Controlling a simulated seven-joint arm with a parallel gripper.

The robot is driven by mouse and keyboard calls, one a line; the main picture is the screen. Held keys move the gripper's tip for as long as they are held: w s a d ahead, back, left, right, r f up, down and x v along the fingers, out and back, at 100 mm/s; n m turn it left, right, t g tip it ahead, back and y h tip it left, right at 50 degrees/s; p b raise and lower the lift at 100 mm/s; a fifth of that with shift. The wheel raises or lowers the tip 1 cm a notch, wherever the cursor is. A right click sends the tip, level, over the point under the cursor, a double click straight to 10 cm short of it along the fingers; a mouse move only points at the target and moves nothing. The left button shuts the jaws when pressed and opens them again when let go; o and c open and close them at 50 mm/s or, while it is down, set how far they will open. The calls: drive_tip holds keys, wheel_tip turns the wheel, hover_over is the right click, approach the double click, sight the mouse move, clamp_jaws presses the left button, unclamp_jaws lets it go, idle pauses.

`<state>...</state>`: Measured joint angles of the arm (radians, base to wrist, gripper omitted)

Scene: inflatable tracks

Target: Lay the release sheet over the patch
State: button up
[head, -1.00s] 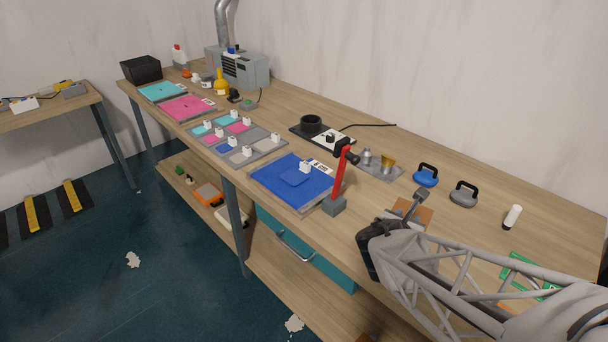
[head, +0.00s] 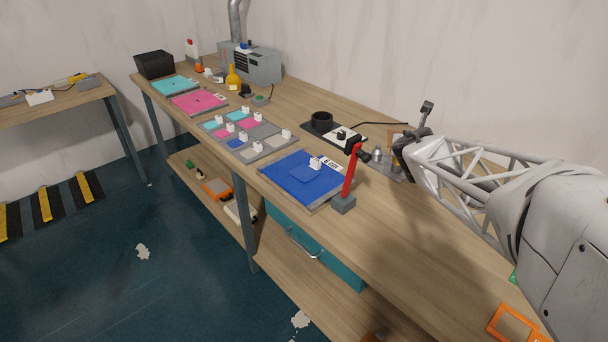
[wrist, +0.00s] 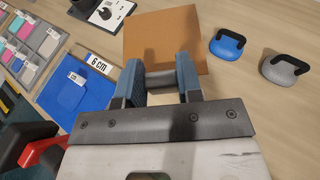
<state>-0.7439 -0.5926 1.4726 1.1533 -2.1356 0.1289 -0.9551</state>
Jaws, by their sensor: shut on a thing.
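The release sheet (wrist: 165,38) is a brown square sheet in the wrist view. My gripper (wrist: 160,86) is shut on its grey bar-like grip, with one blue-grey finger on each side. In the head view my gripper (head: 403,148) is over the back of the bench, and only a sliver of the sheet (head: 397,129) shows behind it. The patch (head: 303,174) is a lighter blue rounded square on a dark blue panel (head: 291,188), with a white tag at its edge. The patch (wrist: 72,98) is also left of my gripper in the wrist view.
A red lever clamp (head: 350,175) stands at the blue panel's right corner. A black-and-white device (head: 345,135) is behind the panel. Blue (wrist: 227,43) and grey (wrist: 284,68) handled weights are right of the sheet. Sample trays lie to the left.

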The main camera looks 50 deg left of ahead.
sight(389, 132)
drive_tip(key=shift+w+a+r, duration=0.6)
drive_tip(key=shift+w+a+r+m+h, duration=0.3)
drive_tip(key=shift+w+a+r, duration=0.4)
drive_tip(key=shift+a, duration=0.25)
drive_tip(key=shift+w+a+r+m+t+h, duration=0.25)
drive_tip(key=shift+w+a+m+t+h, duration=0.15)
drive_tip(key=shift+a, duration=0.3)
drive_tip(key=shift+w+a+r+m+t+h, duration=0.2)
drive_tip(key=shift+w+a+m+t+h, duration=0.15)
drive_tip(key=shift+a, duration=0.3)
drive_tip(key=shift+w+a+f+m+t+h, duration=0.1)
drive_tip(key=shift+w+a+m+t+h, duration=0.15)
drive_tip(key=shift+a+m+h, duration=0.45)
drive_tip(key=shift+w+a+f+m+t+h, duration=0.1)
drive_tip(key=shift+w+a+m+h, duration=0.15)
drive_tip(key=shift+a+m+h, duration=0.35)
drive_tip(key=s+a+f+m+h, duration=0.1)
drive_tip(key=s+a+f, duration=0.2)
drive_tip(key=s+a, duration=0.6)
drive_tip(key=s+a+f+m+h, duration=0.1)
drive_tip(key=s+a+f, duration=0.3)
drive_tip(key=s+a, duration=0.5)
drive_tip(key=s+h, duration=0.1)
drive_tip(key=s, duration=0.5)
drive_tip(key=shift+s+a+f, duration=0.2)
drive_tip(key=shift+s+a, duration=0.05)
drive_tip(key=shift+a, duration=0.1)
drive_tip(key=shift+m, duration=0.25)
